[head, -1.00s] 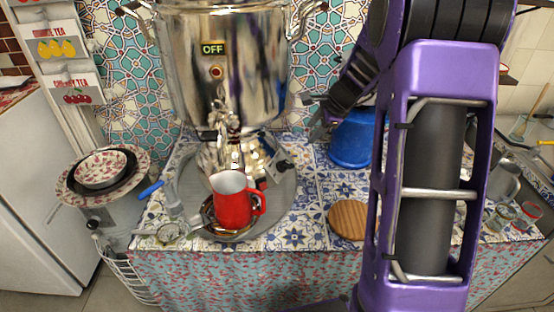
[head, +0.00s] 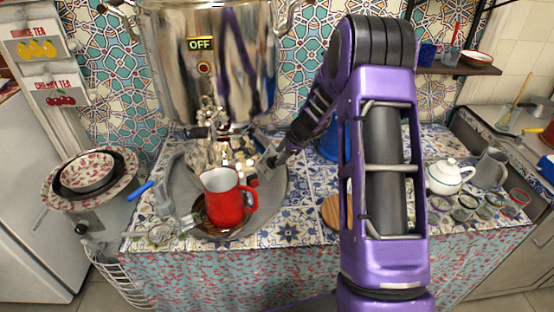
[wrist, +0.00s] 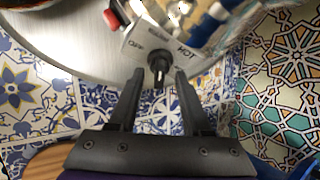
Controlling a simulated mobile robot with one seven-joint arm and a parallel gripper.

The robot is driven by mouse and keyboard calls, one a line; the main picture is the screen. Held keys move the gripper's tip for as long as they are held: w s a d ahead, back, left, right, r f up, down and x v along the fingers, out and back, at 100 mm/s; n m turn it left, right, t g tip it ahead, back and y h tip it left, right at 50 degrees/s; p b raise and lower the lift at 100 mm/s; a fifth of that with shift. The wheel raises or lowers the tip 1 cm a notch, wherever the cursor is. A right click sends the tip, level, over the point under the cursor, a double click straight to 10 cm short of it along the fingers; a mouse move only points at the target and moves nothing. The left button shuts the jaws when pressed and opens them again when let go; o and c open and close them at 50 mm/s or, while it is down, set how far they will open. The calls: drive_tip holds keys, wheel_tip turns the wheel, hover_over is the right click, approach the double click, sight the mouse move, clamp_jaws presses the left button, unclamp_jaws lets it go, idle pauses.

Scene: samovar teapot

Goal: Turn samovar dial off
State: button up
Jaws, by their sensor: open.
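The silver samovar (head: 165,75) stands on a round metal tray (head: 185,190) and bears a lit sign reading OFF (head: 200,43). Its black dial (wrist: 158,60) is on a small metal control plate (wrist: 190,64) with OFF at the left and HOT at the right in the wrist view. My gripper (wrist: 159,76) is open, its two fingers reaching to either side of the dial. I cannot tell whether they touch it. In the head view my gripper (head: 274,157) is at the control plate, low on the samovar's right, and partly hides it.
A red mug (head: 224,206) stands close in front of the samovar, left of my gripper. A round wooden board (head: 331,211) and a blue container (head: 329,146) are to the right, partly behind my arm. A white teapot (head: 449,178) and several glasses stand further right.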

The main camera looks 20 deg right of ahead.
sight(277, 157)
drive_tip(key=shift+x, duration=1.65)
clamp_jaws()
